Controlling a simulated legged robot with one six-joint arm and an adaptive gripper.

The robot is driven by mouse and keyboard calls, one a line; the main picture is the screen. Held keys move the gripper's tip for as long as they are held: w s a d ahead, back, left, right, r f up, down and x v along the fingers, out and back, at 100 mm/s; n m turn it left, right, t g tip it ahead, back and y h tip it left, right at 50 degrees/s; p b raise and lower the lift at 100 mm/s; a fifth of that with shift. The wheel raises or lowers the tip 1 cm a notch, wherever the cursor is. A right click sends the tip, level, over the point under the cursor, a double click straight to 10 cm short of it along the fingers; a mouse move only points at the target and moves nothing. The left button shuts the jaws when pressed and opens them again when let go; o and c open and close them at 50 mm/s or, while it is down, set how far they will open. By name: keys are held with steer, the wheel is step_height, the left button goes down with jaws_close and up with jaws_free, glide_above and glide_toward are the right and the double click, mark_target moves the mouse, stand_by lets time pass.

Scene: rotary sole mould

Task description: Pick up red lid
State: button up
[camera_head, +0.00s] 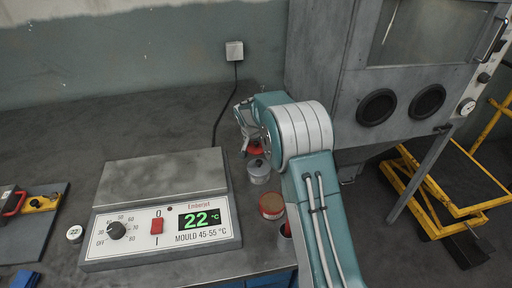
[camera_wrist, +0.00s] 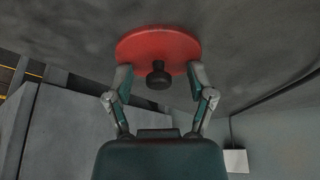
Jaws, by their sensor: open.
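The red lid (camera_wrist: 158,44) is a flat round disc with a dark knob (camera_wrist: 159,76) in its middle. In the wrist view it lies on the grey bench top ahead of my gripper (camera_wrist: 160,80). The two fingers are open and apart, one on each side of the knob, with a gap on both sides. Whether the fingertips touch the lid I cannot tell. In the head view a part of the red lid (camera_head: 254,150) shows below my gripper (camera_head: 244,126), beside my arm; the rest is hidden.
A grey metal pot (camera_head: 259,173) with a knob stands close in front of the lid. A red-topped tin (camera_head: 271,205) stands nearer. The Emberjet heater box (camera_head: 160,205) is to the left. A grey cabinet (camera_head: 345,100) stands at the right. The back left of the bench is clear.

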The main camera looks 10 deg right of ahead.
jaws_close()
steer(key=shift+f, duration=0.1)
